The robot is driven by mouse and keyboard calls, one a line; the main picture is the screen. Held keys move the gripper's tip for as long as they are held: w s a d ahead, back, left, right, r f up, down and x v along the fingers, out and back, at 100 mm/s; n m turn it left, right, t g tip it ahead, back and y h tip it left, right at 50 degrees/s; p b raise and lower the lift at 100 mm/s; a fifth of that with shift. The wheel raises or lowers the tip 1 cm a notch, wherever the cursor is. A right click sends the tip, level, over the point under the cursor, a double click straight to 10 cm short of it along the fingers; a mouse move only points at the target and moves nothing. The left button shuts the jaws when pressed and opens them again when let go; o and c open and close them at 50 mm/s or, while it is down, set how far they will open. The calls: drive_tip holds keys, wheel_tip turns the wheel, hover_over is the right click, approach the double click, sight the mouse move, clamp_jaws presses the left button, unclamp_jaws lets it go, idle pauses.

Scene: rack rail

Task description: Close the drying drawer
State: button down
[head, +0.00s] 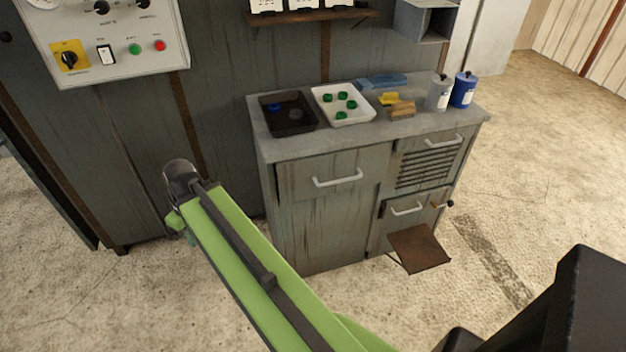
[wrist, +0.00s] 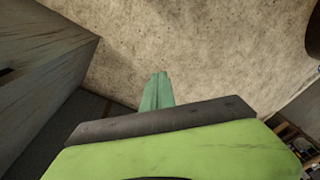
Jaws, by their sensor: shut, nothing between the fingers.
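A grey cabinet (head: 330,225) stands against the wall in the head view. Its upper right front has dark louvres (head: 425,168) and a pale handle; this looks like the drying drawer, though no label is readable. It looks about flush, but I cannot tell whether it stands slightly out. Below it is a smaller front with a pale handle (head: 407,210). My green gripper (wrist: 157,92) shows in the wrist view, fingers together and empty, above the concrete floor. It is not touching the cabinet. My green arm crosses the head view left of the cabinet.
A brown flap (head: 418,247) sticks out low at the cabinet's right. A wide left drawer (head: 325,172) looks shut. The top holds a black tray (head: 287,124), a white tray (head: 343,118) and two canisters (head: 463,90). A control panel (head: 108,50) hangs left. Floor right is open.

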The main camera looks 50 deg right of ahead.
drive_tip(key=s+d+r+n+t, duration=0.1)
drive_tip(key=s+d+n+t, duration=0.15)
drive_tip(key=d, duration=0.75)
drive_tip(key=s+d+n+t, duration=0.1)
drive_tip(key=s+d, duration=0.2)
drive_tip(key=d, duration=0.8)
drive_tip(key=n+t+h, duration=0.1)
drive_tip(key=n+t, duration=0.2)
drive_tip(key=n, duration=0.1)
approach(309, 177)
drive_tip(key=s+a, duration=0.4)
drive_tip(key=s, duration=0.2)
drive_tip(key=shift+w+d+f+b, duration=0.45)
drive_tip(key=shift+w+f+b, duration=0.85)
drive_tip(key=shift+w, duration=0.3)
drive_tip(key=shift+w+d+f+b, duration=0.4)
drive_tip(key=shift+w+f+b, duration=0.7)
drive_tip(key=shift+w+b, duration=0.4)
drive_tip(key=shift+w+d+f+b, duration=0.45)
drive_tip(key=shift+w+f+b, duration=0.8)
drive_tip(key=shift+w, duration=0.4)
drive_tip(key=shift+w+d+r, duration=0.1)
drive_tip(key=shift+w+d, duration=0.55)
drive_tip(key=shift+w, duration=0.2)
drive_tip(key=shift+a, duration=0.1)
